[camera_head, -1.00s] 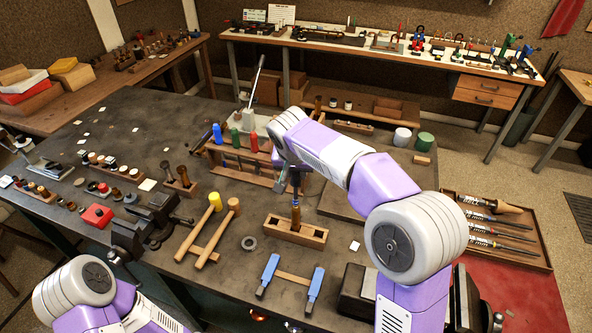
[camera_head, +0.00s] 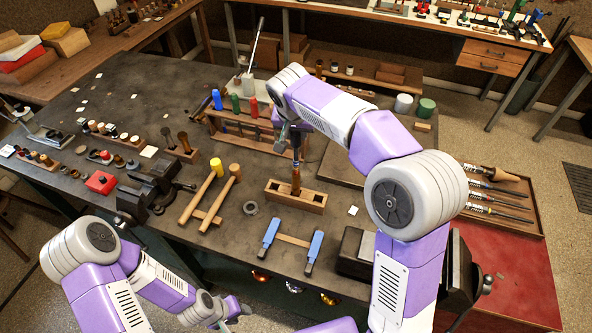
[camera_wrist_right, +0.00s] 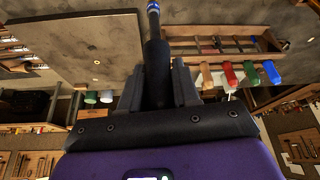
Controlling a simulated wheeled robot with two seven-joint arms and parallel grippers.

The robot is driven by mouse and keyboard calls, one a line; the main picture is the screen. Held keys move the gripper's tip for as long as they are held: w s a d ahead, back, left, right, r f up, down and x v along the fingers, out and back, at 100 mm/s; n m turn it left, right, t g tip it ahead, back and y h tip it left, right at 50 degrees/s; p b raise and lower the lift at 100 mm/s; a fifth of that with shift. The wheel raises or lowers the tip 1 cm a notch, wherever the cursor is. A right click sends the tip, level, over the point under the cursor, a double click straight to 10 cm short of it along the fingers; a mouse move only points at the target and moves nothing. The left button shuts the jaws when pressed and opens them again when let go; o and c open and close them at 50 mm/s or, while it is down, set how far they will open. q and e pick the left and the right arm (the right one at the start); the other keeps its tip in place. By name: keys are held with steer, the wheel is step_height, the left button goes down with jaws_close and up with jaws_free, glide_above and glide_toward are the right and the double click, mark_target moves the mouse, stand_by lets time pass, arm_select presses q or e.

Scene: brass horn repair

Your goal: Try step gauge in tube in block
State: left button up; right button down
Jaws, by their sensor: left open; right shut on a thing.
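My right gripper (camera_head: 292,128) is shut on the dark handle of the step gauge (camera_wrist_right: 155,70), which points down in the head view. In the right wrist view its far part shows a blue band and a pale section at the top edge. Below the gripper stands the wooden block (camera_head: 315,200), long and slotted. An upright brown-brass tube (camera_head: 296,183) rises from the block's middle, directly under the gauge. I cannot tell whether the gauge's tip is inside the tube. My left gripper (camera_head: 238,309) is open and empty, low in front of the bench.
A rack with blue, green and red handles (camera_head: 235,103) stands behind the block. Two mallets (camera_head: 212,195), a grey ring (camera_head: 251,208) and a blue-ended tool (camera_head: 292,240) lie around it. A vise (camera_head: 150,190) is at left, a file tray (camera_head: 500,200) at right.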

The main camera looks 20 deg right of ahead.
steer(key=shift+r+p, duration=3.45)
steer(key=shift+r, duration=0.85)
steer(key=shift+f, duration=0.1)
